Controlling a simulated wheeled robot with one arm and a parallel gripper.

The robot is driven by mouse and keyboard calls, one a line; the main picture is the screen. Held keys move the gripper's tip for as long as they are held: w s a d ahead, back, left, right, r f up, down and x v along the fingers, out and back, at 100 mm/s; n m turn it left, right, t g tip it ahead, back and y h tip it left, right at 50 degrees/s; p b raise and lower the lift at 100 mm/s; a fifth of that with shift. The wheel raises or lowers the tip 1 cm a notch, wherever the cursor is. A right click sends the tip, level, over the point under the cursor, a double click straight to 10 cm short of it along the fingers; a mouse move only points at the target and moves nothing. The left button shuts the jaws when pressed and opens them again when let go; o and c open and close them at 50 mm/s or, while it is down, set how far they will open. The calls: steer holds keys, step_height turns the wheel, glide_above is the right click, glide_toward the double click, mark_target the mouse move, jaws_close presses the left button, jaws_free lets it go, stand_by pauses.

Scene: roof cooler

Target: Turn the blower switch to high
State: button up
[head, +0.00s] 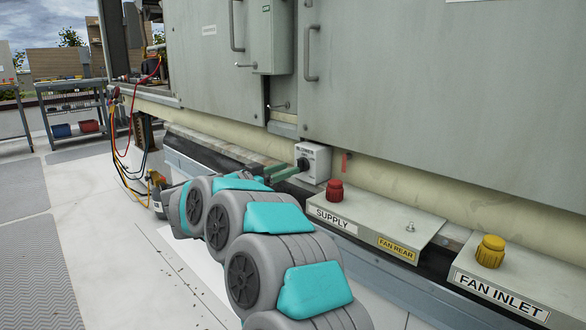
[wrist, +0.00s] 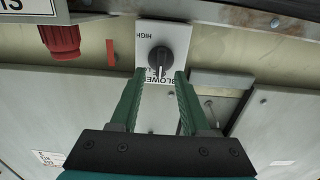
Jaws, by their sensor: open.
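The blower switch box (head: 314,163) is a small light box on the cooler's lower rail. In the wrist view its white plate (wrist: 178,38) shows upside down, with the words HIGH and BLOWER legible. Its round black knob (wrist: 160,58) has a pale pointer line aimed toward the BLOWER label. My gripper (wrist: 158,76) has two green fingers, open, with tips just short of the knob, one to each side in the picture; contact cannot be told. In the head view my gripper (head: 284,172) reaches the box from the left and hides part of the knob.
A red knob (head: 335,190) stands on the SUPPLY box (head: 380,222), right of the switch. A yellow knob (head: 490,251) stands on the FAN INLET box (head: 515,280). Cabinet doors with handles (head: 311,40) rise above. Hoses (head: 125,150) hang at left.

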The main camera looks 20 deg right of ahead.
mark_target(300, 165)
steer(key=x, duration=0.3)
steer(key=shift+w+d, duration=0.15)
steer(key=shift+d, duration=0.05)
jaws_close()
stand_by(0.5)
